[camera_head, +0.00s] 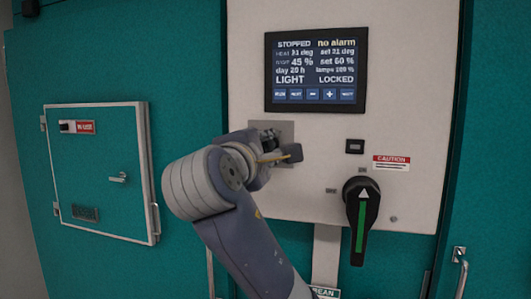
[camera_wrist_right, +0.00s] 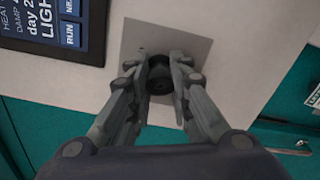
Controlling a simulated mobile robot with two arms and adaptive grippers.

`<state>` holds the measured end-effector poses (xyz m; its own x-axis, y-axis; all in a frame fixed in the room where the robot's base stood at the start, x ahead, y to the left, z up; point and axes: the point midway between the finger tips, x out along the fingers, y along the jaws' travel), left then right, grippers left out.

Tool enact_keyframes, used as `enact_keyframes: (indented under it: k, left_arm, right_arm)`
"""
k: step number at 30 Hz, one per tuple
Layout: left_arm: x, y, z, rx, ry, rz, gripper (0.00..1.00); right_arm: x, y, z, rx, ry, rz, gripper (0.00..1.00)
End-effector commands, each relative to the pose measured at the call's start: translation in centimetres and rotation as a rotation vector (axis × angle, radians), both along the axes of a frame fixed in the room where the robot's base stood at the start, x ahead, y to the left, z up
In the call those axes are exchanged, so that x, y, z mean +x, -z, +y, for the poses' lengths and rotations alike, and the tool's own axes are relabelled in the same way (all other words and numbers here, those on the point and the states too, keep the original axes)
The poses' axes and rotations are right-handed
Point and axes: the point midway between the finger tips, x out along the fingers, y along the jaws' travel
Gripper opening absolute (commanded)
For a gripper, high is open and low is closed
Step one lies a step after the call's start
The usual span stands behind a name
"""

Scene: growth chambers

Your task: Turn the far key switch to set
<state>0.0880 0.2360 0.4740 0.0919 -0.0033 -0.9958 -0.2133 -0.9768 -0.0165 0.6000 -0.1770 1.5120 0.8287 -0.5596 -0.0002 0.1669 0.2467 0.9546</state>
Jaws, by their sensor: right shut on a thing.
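The key switch (camera_wrist_right: 160,76) is a dark round knob on a grey square plate (camera_wrist_right: 190,45) in the right wrist view. My right gripper (camera_wrist_right: 159,78) has its two fingers on either side of it, shut on it. In the head view the plate (camera_head: 284,128) shows below the screen, and my right arm and gripper (camera_head: 272,150) hide most of the switch. The key's angle and any position labels cannot be read. The screen (camera_head: 315,70) reads STOPPED, no alarm, LIGHT and LOCKED. My left gripper is not in view.
A black rotary handle with a green stripe (camera_head: 360,215) sticks out at the lower right of the panel, below a caution label (camera_head: 391,162). A small teal door (camera_head: 100,170) with a latch is at the left. The panel right of the screen is clear.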

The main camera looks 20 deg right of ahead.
Motion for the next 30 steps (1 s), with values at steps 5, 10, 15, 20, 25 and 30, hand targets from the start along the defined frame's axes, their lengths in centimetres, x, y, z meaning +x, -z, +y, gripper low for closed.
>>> enact_keyframes:
  k: [5,10,15,20,25,30]
  left_arm:
    - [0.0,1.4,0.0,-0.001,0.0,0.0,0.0]
    - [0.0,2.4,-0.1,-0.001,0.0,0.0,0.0]
    - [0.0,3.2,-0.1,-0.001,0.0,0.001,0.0]
    - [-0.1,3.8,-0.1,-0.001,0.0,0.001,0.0]
    - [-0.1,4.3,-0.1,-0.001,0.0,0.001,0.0]
    - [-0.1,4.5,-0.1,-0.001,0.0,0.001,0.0]
  right_arm:
    - [0.0,0.4,0.1,0.138,0.0,-0.091,0.0]
    - [0.0,0.5,0.0,0.273,0.0,-0.18,0.0]
    - [0.0,0.5,0.1,0.402,-0.001,-0.266,0.0]
    - [0.0,0.4,0.1,0.508,0.001,-0.337,0.0]
    - [0.0,0.4,0.0,0.597,0.0,-0.398,0.0]
    - [0.0,0.4,0.0,0.656,0.002,-0.437,0.0]
